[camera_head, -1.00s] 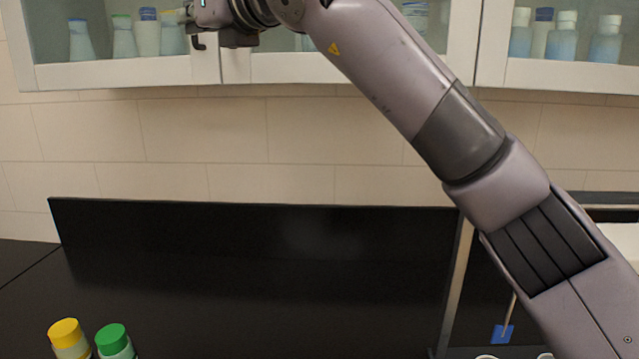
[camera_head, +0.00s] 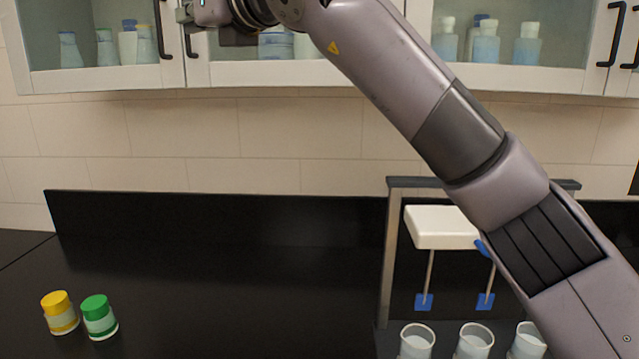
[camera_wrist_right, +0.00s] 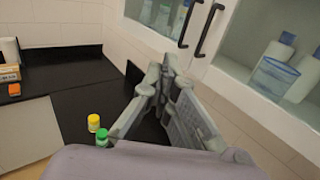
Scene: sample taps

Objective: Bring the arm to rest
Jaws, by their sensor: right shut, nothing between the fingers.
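My right arm reaches from the lower right up to the upper left of the head view. Its gripper end is at the top left, in front of the wall cabinet (camera_head: 300,75), and its fingers are hard to make out there. In the right wrist view my right gripper (camera_wrist_right: 162,72) has its fingers drawn together with nothing held between them. It is in the air, beside the cabinet doors and above the dark counter (camera_head: 220,300). My left gripper is in neither view.
A yellow-capped bottle (camera_head: 60,313) and a green-capped bottle (camera_head: 99,317) stand on the counter's left. A tap frame (camera_head: 390,250) with a white tank (camera_head: 440,228) and several cups, including one cup (camera_head: 416,342), is partly behind my arm. The counter's middle is clear.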

